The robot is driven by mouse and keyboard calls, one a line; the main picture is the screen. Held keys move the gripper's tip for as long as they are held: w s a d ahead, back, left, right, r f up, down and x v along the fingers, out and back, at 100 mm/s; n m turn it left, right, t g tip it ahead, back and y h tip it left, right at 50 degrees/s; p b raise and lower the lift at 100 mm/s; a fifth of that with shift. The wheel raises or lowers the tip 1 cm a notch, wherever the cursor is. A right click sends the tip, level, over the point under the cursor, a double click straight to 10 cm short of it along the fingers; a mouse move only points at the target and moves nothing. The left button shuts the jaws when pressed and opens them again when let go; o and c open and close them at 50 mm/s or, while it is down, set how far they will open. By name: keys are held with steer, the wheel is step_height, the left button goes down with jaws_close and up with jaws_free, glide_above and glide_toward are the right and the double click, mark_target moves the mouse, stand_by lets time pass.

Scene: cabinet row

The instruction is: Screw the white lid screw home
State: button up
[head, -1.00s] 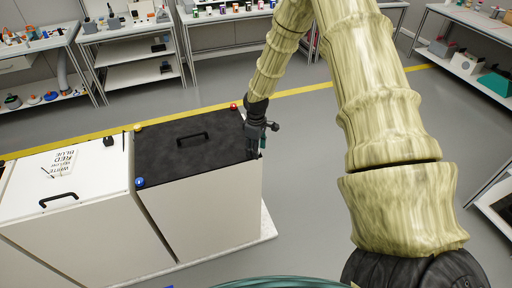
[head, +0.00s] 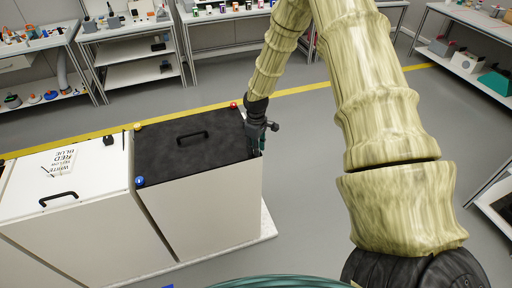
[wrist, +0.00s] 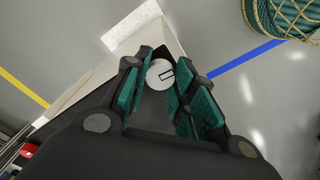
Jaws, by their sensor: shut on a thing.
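The white lid screw (wrist: 159,74) shows in the wrist view as a round white head with a dark slot mark. It sits between the teal finger pads of my gripper (wrist: 160,88), which is shut on it. In the head view my gripper (head: 257,150) points down at the near right corner of the black lid (head: 185,148), and it hides the white screw. How deep the screw sits cannot be told.
Other corners of the black lid carry a red screw (head: 233,105), a yellow screw (head: 137,127) and a blue screw (head: 140,181). A black handle (head: 193,135) stands mid-lid. A white-lidded cabinet (head: 100,178) with a colour-word card (head: 62,163) adjoins left.

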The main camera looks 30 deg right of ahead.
steer(key=m, duration=0.4)
steer(key=shift+b, duration=0.3)
steer(key=m, duration=0.4)
steer(key=shift+m, duration=0.3)
steer(key=m, duration=0.4)
steer(key=shift+b, duration=0.3)
steer(key=m, duration=0.9)
steer(key=shift+m+p, duration=0.3)
steer(key=m+p, duration=0.1)
steer(key=m, duration=0.3)
steer(key=shift+r+m, duration=0.1)
steer(key=shift+m, duration=0.2)
steer(key=m+p, duration=0.1)
steer(key=m, duration=0.3)
steer(key=shift+m+p, duration=0.45)
steer(key=shift+m, duration=1.65)
